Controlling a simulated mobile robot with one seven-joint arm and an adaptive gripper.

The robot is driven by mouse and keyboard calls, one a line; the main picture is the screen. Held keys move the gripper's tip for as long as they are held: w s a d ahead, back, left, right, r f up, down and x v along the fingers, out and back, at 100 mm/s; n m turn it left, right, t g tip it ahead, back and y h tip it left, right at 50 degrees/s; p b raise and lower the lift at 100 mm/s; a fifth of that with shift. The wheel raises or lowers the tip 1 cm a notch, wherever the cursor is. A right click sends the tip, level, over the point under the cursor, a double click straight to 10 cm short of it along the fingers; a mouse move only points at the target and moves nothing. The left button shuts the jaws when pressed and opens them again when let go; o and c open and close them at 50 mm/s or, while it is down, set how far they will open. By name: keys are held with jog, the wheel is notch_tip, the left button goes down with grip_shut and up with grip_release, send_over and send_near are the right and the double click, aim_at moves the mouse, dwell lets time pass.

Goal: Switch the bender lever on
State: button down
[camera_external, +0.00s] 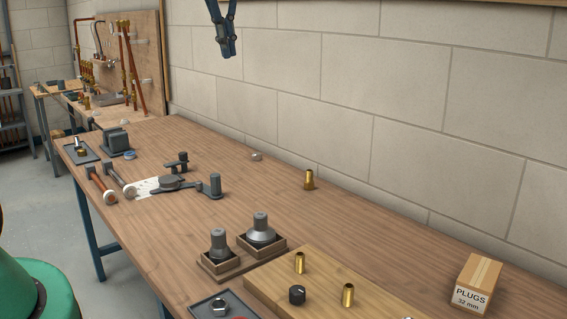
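The bender appears to be the grey device (170,182) on the left half of the workbench, with a round disc on a pale plate. Its lever (198,191) is a flat dark arm reaching right from the disc to an upright grey knob (215,184). A smaller dark post piece stands just behind the disc. My gripper (229,52) hangs at the top of the view, high above the bench and well apart from the lever. Its dark blue fingers point down and look close together. I see nothing held, but this angle does not show whether they are shut.
Two grey fittings in wooden trays (240,267) stand in front of the lever. A wooden board (268,288) with brass fittings and a black knob is nearer. Red-handled tools (101,186) lie left. A PLUGS box (476,284) stands right. The block wall borders the bench behind.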

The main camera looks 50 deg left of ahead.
jog(key=w+a+f+n+g+p, duration=0.1)
jog(key=w+a+f+p, duration=0.1)
jog(key=w+a+f, duration=0.5)
jog(key=w+a+f+n+g+p, duration=0.15)
jog(key=w+a+f, duration=0.25)
jog(key=w+a, duration=0.55)
jog(key=w+a+f+g+h+p, duration=0.1)
jog(key=w+a+f, duration=0.1)
jog(key=a+f, duration=0.6)
jog(key=w+a+f+g+p, duration=0.1)
jog(key=w+a+f+p, duration=0.1)
jog(key=a+f, duration=0.6)
notch_tip(320, 180, down, 6)
jog(key=shift+a+r+n+h, duration=0.1)
jog(key=shift+a+n+h, duration=0.2)
jog(key=shift+n+h, duration=0.1)
jog(key=shift+g, duration=0.25)
jog(key=x, duration=1)
jog(key=shift+f, duration=0.2)
jog(key=shift+s+d+r+p, duration=0.1)
jog(key=shift+s+d+p, duration=0.15)
jog(key=shift+s, duration=0.35)
jog(key=shift+s+d+r+p, duration=0.15)
jog(key=shift+s+d, duration=0.25)
jog(key=shift+s, duration=0.2)
jog(key=shift+s+d+f, duration=0.15)
jog(key=shift+s+d, duration=0.1)
jog(key=shift+s, duration=0.25)
